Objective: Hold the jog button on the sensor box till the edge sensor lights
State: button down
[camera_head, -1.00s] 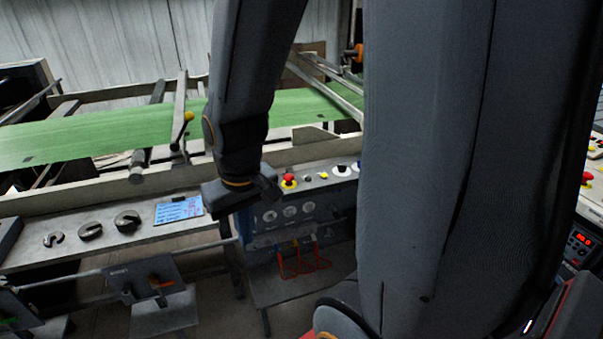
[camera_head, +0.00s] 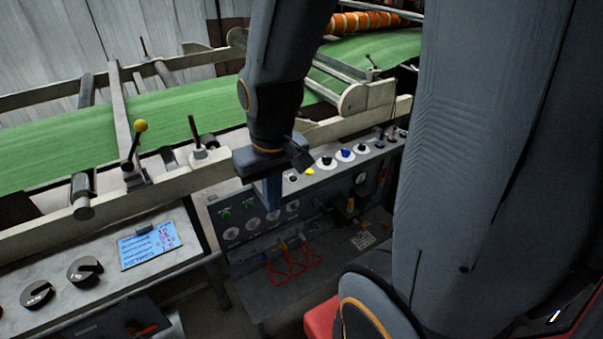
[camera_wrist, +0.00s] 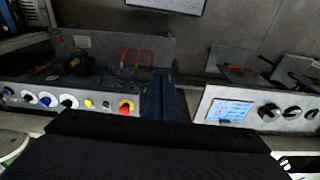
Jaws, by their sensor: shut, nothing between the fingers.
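A grey control box (camera_head: 233,213) with a row of buttons and knobs on its top stands below the green web; I cannot tell whether it is the sensor box. In the wrist view its top carries a red mushroom button (camera_wrist: 126,107), a yellow button (camera_wrist: 89,103), black knobs and blue knobs (camera_wrist: 46,100). My gripper (camera_head: 272,194) is shut and empty, its blue fingers pointing down at the left part of the box. The fingers (camera_wrist: 165,95) show right of the red button. In the head view my gripper hides that button. I cannot pick out the jog button or a lit edge sensor.
A grey bench (camera_head: 190,268) with black round parts and a blue-white card (camera_head: 150,245) stands left of the box. Red cables (camera_head: 290,262) hang at the box's front. My arm covers much of the right.

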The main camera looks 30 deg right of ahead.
jog(key=w+d+f+n+t+y+p, duration=0.1)
jog(key=w+d+f+n+t+p, duration=0.1)
jog(key=w+d+n, duration=0.4)
jog(key=w+d+f+n+t+y+p, duration=0.1)
jog(key=w+d+n+t, duration=0.4)
jog(key=w+d, duration=0.6)
jog(key=shift+w+d+f+n+t+p, duration=0.35)
jog(key=shift+w+f+p, duration=0.65)
jog(key=shift+w, duration=1.2)
jog(key=shift+a+f, duration=0.15)
jog(key=b, duration=0.8)
send_over(293, 178)
jog(key=s, duration=0.1)
jog(key=f, duration=0.8)
jog(key=shift+d, duration=0.2)
jog(key=shift+s+f, duration=0.1)
jog(key=shift+f, duration=0.25)
jog(key=shift+f, duration=0.4)
